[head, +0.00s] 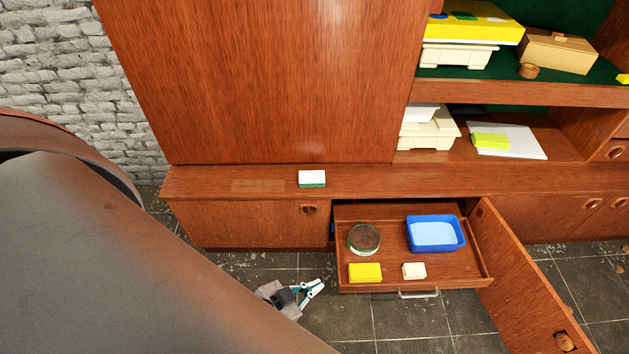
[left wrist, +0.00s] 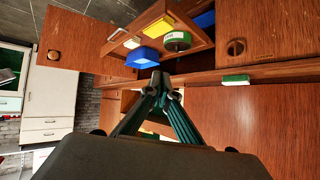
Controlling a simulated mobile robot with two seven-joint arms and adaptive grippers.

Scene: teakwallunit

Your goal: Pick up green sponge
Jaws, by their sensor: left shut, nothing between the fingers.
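A small block with a white top and a green lower side, which looks like the green sponge (head: 312,179), lies on the wooden ledge of the wall unit. It also shows in the left wrist view (left wrist: 236,80), right of my fingers. My left gripper (head: 315,289) is shut and empty. In the head view it is below the sponge and left of the pulled-out drawer, well apart from the sponge. Its closed fingers (left wrist: 160,82) fill the middle of the left wrist view. My right gripper is not in view.
The pulled-out drawer (head: 455,284) holds a round green-rimmed tin (head: 364,239), a blue tray (head: 462,234), a yellow block (head: 365,273) and a white block (head: 414,270). An open cabinet door (head: 530,285) stands to its right. The ledge around the sponge is clear.

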